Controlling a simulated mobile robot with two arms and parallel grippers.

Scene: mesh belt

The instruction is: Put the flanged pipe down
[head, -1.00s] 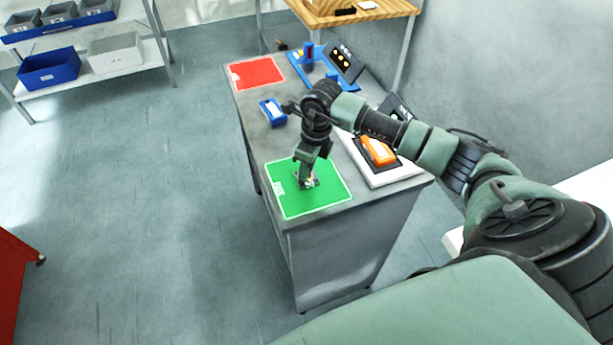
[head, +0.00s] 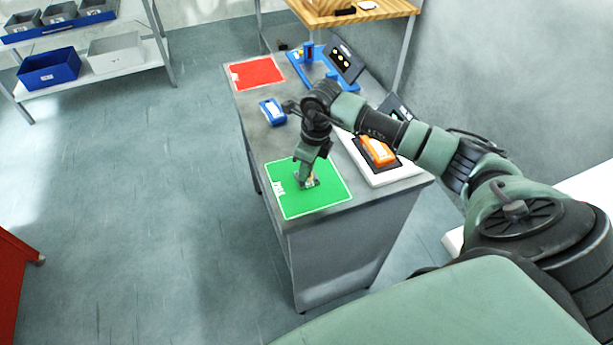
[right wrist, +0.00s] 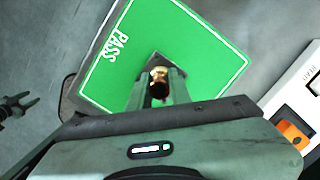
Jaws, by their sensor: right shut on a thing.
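The flanged pipe (right wrist: 158,82) shows in the right wrist view as a copper-coloured tube with a dark grey square flange. It is over the middle of the green mat (head: 290,207) marked PASS. My right gripper (head: 308,181) points down there, its fingers shut on the pipe. The flange appears to be at the mat's surface; I cannot tell if it rests there. The fingers hide part of the pipe. At the left edge of the right wrist view, my left gripper (right wrist: 20,105) hangs over the floor, its fingers apart and empty.
The grey bench also holds a red mat (head: 257,73), a blue device (head: 273,112), a blue fixture (head: 318,72) and an orange device (head: 378,151) on a white-framed base. A shelf with bins (head: 48,71) stands far left.

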